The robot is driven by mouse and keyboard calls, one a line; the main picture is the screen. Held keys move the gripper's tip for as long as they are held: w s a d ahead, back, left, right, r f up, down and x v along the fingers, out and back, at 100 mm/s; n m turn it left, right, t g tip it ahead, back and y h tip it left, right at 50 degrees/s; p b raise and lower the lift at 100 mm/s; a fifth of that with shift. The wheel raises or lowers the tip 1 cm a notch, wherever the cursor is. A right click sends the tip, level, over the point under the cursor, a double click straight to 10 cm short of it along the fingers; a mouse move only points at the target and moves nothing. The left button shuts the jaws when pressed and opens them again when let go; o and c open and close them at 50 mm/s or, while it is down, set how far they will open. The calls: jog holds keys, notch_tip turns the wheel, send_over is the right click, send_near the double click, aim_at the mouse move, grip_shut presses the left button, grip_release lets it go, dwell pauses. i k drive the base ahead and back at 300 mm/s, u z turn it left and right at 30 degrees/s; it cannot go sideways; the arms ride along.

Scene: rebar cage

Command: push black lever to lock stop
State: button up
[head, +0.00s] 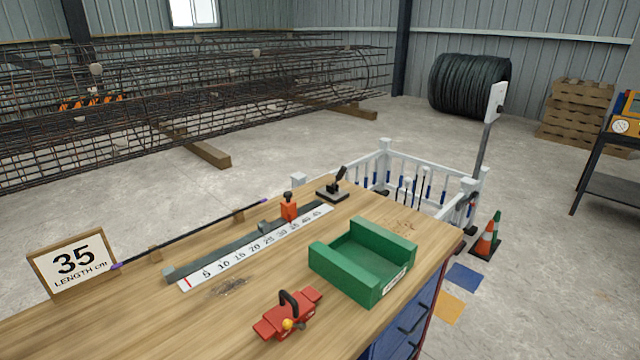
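A black lever (337,181) stands on a flat dark base plate (332,194) at the far end of the workbench, leaning up and to the right. The red stop (289,210), with a small black knob on top, sits on the grey rail (230,245) near the 30 to 40 marks of the white scale (258,247). The lever's base is apart from the stop, beyond the rail's far end. My gripper is not in view.
A green open tray (363,265) and a red clamp-like tool (288,315) lie on the wooden bench (420,235). A sign (74,262) reading 35 stands left, beside a thin dark bar (190,233). A white rack (430,170) stands behind the bench.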

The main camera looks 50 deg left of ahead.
aim_at(341, 173)
jog(key=u, duration=1.5)
jog(key=k, duration=1.3)
jog(key=z, duration=0.75)
jog(key=i, duration=1.4)
jog(key=u, duration=0.45)
jog(key=i, duration=0.8)
jog(key=u, duration=0.65)
